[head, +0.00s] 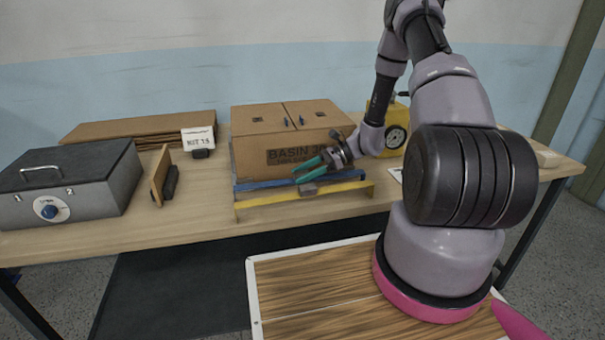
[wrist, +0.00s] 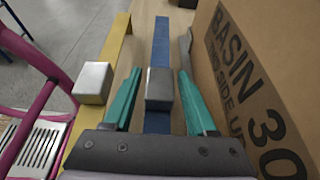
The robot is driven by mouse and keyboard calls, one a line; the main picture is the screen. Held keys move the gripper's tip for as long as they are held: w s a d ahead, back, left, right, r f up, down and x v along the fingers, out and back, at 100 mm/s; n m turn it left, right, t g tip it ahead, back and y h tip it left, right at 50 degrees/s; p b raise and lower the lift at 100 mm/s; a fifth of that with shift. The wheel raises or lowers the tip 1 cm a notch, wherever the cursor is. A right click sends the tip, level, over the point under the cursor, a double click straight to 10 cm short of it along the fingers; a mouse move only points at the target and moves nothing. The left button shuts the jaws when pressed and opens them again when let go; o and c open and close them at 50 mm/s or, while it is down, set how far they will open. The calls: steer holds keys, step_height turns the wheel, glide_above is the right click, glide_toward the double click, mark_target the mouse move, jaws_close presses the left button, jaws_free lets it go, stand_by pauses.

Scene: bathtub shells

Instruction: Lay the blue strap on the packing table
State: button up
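The blue strap (head: 262,184) runs left to right along the front of the cardboard box, at the packing table (head: 205,222). In the wrist view the blue strap (wrist: 161,42) runs away from me, with a grey buckle block (wrist: 160,84) on it. My gripper (head: 301,174) has teal fingers and reaches down over the strap from the right. In the wrist view its fingers (wrist: 159,74) are apart, one on each side of the block, with visible gaps.
The box (head: 285,135) marked BASIN stands close behind the strap. A yellow strap (head: 255,201) with a grey block lies in front. A grey toolbox (head: 70,185) and a wooden piece (head: 160,175) are left; a yellow gauge (head: 395,137) is right.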

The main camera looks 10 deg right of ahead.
steer(key=shift+r, duration=0.1)
steer(key=shift+d+r, duration=0.15)
steer(key=v, duration=1.1)
steer(key=shift+d+r, duration=0.15)
steer(key=shift+d, duration=0.2)
steer(key=s+a+r+n+h, duration=0.2)
steer(key=s+r+n+h, duration=0.15)
steer(key=r, duration=0.65)
steer(key=s+a+r+n+h, duration=0.2)
steer(key=s+r+n+h, duration=0.15)
steer(key=r, duration=0.75)
steer(key=s+a+r+n+t+h, duration=0.1)
steer(key=s+r+n+t+h, duration=0.3)
steer(key=s+r, duration=1)
steer(key=s+n+t, duration=0.1)
steer(key=n+t, duration=0.1)
steer(key=t, duration=0.1)
steer(key=shift+s+a+n, duration=0.15)
steer(key=shift+n, duration=0.25)
steer(key=shift+r, duration=0.1)
